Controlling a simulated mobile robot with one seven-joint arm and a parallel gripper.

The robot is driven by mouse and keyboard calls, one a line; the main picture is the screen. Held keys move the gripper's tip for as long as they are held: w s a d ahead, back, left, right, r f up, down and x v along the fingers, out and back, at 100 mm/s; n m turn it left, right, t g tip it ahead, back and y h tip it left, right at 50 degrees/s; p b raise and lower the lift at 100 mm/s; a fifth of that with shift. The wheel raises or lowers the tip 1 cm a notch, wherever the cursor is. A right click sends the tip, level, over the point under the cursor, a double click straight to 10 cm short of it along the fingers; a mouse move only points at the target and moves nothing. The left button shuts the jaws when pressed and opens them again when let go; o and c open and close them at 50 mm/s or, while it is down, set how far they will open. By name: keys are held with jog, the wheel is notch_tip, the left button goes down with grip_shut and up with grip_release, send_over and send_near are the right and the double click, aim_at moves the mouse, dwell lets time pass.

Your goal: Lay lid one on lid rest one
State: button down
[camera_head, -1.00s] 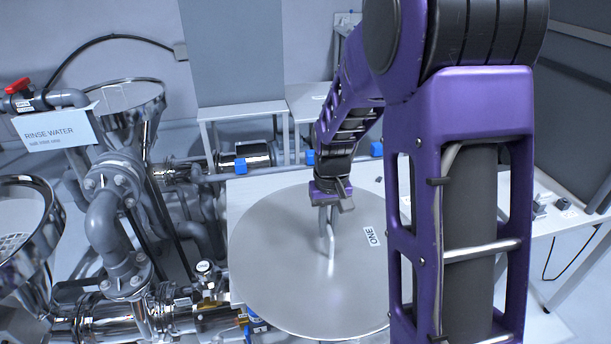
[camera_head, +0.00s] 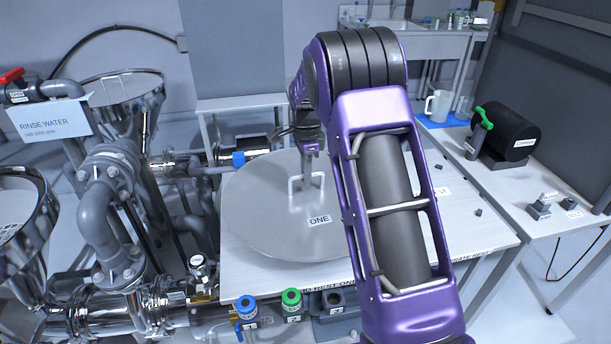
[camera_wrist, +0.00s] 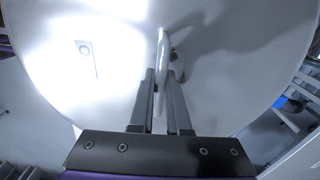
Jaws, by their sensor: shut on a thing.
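Lid one is a wide round steel disc (camera_head: 265,222) with a "ONE" label and an upright bar handle. My gripper (camera_head: 308,178) is shut on the handle from above. In the wrist view my fingers (camera_wrist: 161,78) clasp the handle (camera_wrist: 162,60), with the disc spread beyond them. Lid rest one (camera_head: 245,278) is a pale tabletop under the disc, with partly hidden "REST ONE" lettering along its front edge. The disc covers much of that surface and looks about level. I cannot tell whether it touches the top or hangs just above it.
Steel hoppers and pipes (camera_head: 105,220) stand close at the left. Blue (camera_head: 247,308) and green (camera_head: 291,300) valves sit below the front edge. A side bench at the right holds a black cylinder (camera_head: 510,130) and a jug (camera_head: 438,106).

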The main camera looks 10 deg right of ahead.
aim_at(305, 190)
jog(key=shift+w+f+m, duration=0.1)
jog(key=shift+w+m, duration=0.35)
jog(key=shift+m, duration=0.05)
jog(key=shift+f+b, duration=2.6)
jog(key=shift+f, duration=0.65)
jog(key=shift+f, duration=0.5)
jog(key=c, duration=0.8)
grip_release()
jog(key=shift+s+f, duration=0.1)
jog(key=shift+f, duration=0.05)
